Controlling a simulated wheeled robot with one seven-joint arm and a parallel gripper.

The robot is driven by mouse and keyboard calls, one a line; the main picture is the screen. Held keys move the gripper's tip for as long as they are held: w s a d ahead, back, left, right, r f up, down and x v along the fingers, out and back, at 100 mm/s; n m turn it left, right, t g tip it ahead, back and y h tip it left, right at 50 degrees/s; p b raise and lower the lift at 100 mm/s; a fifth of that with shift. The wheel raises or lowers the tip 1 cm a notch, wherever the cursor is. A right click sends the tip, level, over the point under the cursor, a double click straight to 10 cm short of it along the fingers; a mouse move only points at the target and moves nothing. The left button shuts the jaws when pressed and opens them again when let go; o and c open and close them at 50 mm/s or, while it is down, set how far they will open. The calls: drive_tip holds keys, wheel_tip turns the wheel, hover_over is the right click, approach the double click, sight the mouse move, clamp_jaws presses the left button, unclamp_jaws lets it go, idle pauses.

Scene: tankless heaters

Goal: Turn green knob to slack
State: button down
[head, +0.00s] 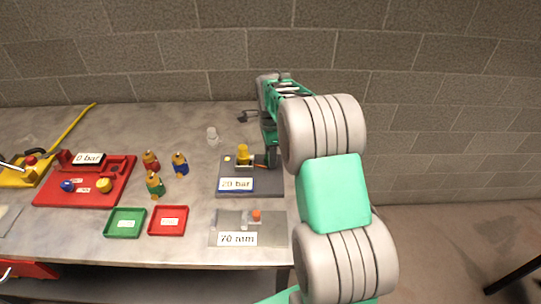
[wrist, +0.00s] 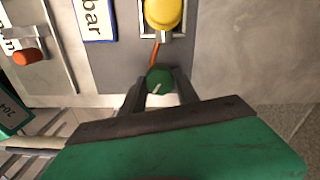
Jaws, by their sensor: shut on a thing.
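The green knob (wrist: 159,77) is round and dark green, with a pale pointer line running toward the lower left in the wrist view. It sits at the edge of the grey panel (wrist: 118,50), close to a yellow part (wrist: 163,13). My gripper (wrist: 160,88) is shut on the knob, with one dark finger on each side of it. In the head view my gripper (head: 271,158) is at the right edge of the panel (head: 223,191) with the "20 bar" label (head: 236,184). The knob is hidden there behind my gripper.
A plate (head: 215,237) labelled "70 mm" lies in front, with an orange-topped piece (head: 256,215). Green (head: 126,222) and red (head: 168,221) trays, several small coloured pieces and a red board (head: 60,196) stand left. A block wall is behind. The workbench ends just right of the panel.

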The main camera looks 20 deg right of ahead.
drive_tip(key=n+b, duration=0.1)
drive_tip(key=n, duration=0.4)
drive_tip(key=shift+n, duration=0.3)
drive_tip(key=n, duration=0.6)
drive_tip(key=shift+b, duration=0.3)
drive_tip(key=n, duration=0.6)
drive_tip(key=shift+n, duration=0.4)
drive_tip(key=n, duration=0.5)
drive_tip(key=shift+b, duration=0.3)
drive_tip(key=c, duration=0.9)
unclamp_jaws()
